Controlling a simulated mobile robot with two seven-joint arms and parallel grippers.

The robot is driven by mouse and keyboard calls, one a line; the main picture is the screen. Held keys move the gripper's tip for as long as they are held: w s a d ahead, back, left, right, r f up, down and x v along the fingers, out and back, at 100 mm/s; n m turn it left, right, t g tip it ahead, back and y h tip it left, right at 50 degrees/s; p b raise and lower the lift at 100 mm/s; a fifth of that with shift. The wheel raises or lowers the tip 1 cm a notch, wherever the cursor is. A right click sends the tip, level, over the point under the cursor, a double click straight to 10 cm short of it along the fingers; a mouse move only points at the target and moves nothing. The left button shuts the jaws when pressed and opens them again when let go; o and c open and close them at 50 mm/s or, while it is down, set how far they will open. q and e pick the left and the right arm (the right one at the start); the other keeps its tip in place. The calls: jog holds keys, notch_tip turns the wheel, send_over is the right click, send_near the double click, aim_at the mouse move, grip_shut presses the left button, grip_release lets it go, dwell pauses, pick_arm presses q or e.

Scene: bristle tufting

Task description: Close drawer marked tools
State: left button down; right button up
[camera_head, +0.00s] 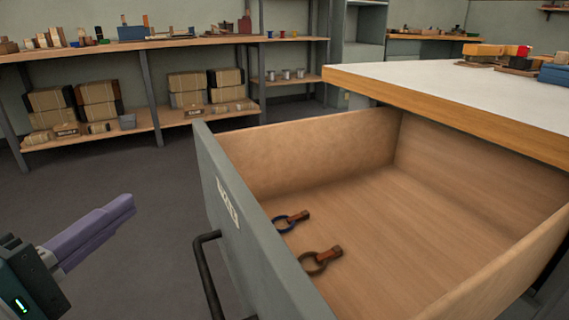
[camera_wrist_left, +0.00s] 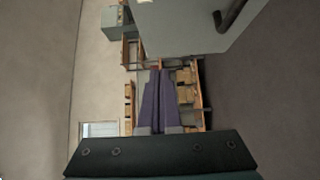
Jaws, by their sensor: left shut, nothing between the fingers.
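The open drawer (camera_head: 250,235) has a grey front with a white label (camera_head: 228,203) whose text is too small to read. A dark bar handle (camera_head: 208,277) is fixed to the front. Two small tools with ring-shaped ends, one blue (camera_head: 291,221) and one brown (camera_head: 320,260), lie inside near the front. My left gripper (camera_head: 130,203), with purple fingers, is shut and empty, left of the drawer front and apart from it. In the left wrist view the shut fingers (camera_wrist_left: 161,75) point ahead, with the grey drawer front (camera_wrist_left: 185,30) and handle (camera_wrist_left: 232,14) at upper right. My right gripper is not in view.
A white worktop with a wooden edge (camera_head: 450,110) stands above the drawer, with blocks and a blue box (camera_head: 553,74) on it. Shelves (camera_head: 160,42) with boxes and small items line the back wall. The grey floor (camera_head: 120,180) left of the drawer is clear.

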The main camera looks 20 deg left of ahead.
pick_arm(q)
send_near(206, 163)
jog(key=w+a, duration=0.4)
jog(key=w+d, duration=0.2)
jog(key=d, duration=0.1)
jog(key=shift+w, duration=0.1)
jog(key=shift+f, duration=0.1)
jog(key=shift+w, duration=0.15)
